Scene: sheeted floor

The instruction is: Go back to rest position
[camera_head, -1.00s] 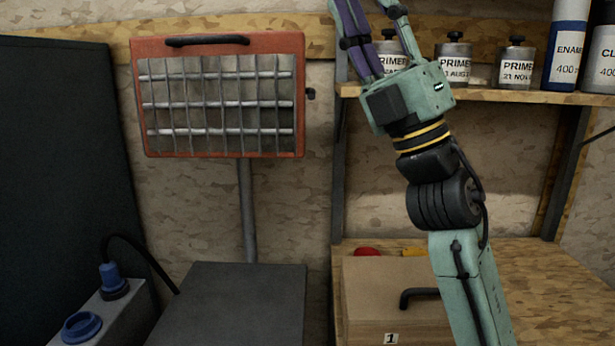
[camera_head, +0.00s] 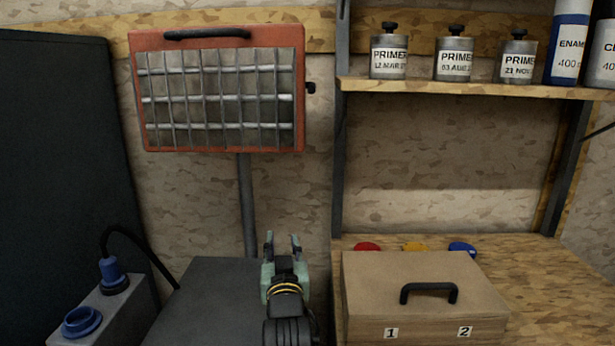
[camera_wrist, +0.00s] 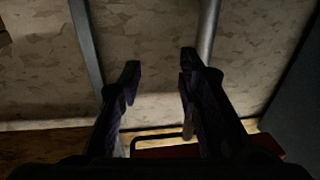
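My gripper (camera_head: 283,243) is low in the head view, in front of the grey metal post and over the dark grey box top. Its fingers point up and away, with a gap between them. In the wrist view my gripper (camera_wrist: 160,72) shows two dark fingers spread apart with nothing between them. Only the wrist end of my arm shows in the head view; the rest is below the frame.
A wooden box (camera_head: 425,285) with a black handle stands on the bench at right. Primer cans (camera_head: 454,58) stand on the shelf (camera_head: 440,87). A red caged heater (camera_head: 218,38) hangs above the dark grey box (camera_head: 205,300). A dark panel (camera_head: 65,180) is at left.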

